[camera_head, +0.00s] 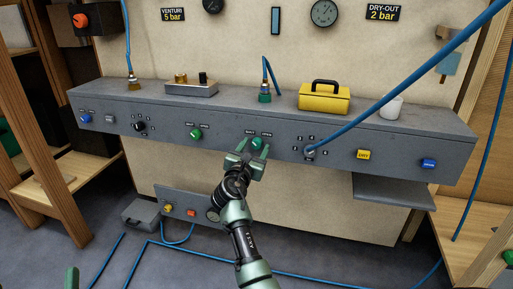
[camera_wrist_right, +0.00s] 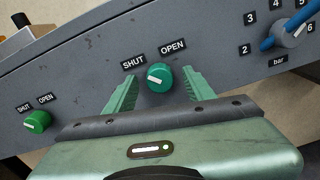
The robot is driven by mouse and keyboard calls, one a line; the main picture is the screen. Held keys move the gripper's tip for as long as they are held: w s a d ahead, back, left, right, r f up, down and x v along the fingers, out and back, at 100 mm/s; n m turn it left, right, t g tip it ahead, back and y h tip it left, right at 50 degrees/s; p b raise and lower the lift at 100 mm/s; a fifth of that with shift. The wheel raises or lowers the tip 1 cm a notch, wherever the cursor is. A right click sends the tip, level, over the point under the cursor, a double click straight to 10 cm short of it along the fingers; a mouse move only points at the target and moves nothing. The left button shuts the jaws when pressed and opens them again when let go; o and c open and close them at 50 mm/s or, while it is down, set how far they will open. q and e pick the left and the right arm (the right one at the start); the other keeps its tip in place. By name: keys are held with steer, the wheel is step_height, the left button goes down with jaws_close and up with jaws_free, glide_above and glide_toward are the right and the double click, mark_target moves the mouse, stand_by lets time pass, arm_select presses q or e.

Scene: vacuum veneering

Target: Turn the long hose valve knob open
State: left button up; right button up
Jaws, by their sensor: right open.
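A green valve knob (camera_head: 257,143) sits on the front of the grey console, between SHUT and OPEN labels. In the right wrist view this knob (camera_wrist_right: 159,77) has a white mark pointing left, on the SHUT side. My right gripper (camera_head: 254,149) is open, with one green finger on each side of the knob; a gap shows on both sides in the wrist view. A second green SHUT/OPEN knob (camera_head: 196,134) is further left. No label in view says which knob serves the long hose. A green piece (camera_head: 72,279) at the bottom left edge may be my left gripper.
The grey console (camera_head: 178,113) carries a yellow box (camera_head: 324,99) on top. A blue hose (camera_head: 400,92) crosses its right front, passing the bar dial (camera_head: 310,151). Yellow (camera_head: 364,155) and blue (camera_head: 429,163) buttons are at right. A small control box (camera_head: 192,213) stands below.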

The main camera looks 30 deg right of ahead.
jaws_close()
